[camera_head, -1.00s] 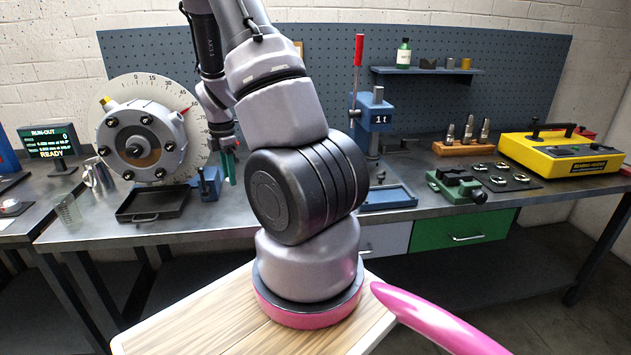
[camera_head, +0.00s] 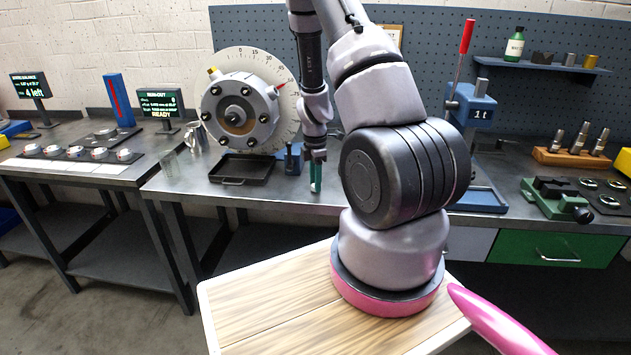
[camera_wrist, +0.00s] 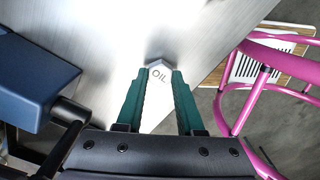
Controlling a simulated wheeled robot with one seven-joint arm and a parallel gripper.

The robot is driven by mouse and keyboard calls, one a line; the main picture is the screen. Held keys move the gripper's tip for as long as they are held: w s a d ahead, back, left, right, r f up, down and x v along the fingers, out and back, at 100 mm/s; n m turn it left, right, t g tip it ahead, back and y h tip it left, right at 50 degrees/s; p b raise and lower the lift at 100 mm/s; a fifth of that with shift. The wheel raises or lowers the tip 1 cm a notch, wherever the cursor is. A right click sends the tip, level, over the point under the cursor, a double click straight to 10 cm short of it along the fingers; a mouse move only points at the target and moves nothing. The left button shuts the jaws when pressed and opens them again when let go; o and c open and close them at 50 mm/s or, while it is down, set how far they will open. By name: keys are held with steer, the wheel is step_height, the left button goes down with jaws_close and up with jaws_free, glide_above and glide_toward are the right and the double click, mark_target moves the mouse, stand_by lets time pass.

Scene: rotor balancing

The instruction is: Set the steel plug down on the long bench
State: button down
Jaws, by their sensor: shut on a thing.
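My gripper (camera_head: 316,172) hangs over the front part of the long bench (camera_head: 265,197), to the right of the black tray. A small pale bit of the plug shows at the fingertips in the head view. The bench's metal top and its edge show beyond it in the wrist view. I cannot tell whether the plug touches the bench.
The black tray (camera_head: 240,170) and a small blue block (camera_head: 290,158) stand close to my gripper. The rotor (camera_head: 238,112) with its dial stands behind the tray. The blue press (camera_head: 472,105) is to the right. A second bench (camera_head: 70,160) stands at the left.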

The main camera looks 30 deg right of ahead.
steer(key=shift+f, duration=0.1)
steer(key=shift+f, duration=0.15)
steer(key=c, duration=0.5)
jaws_free()
steer(key=shift+c, duration=0.2)
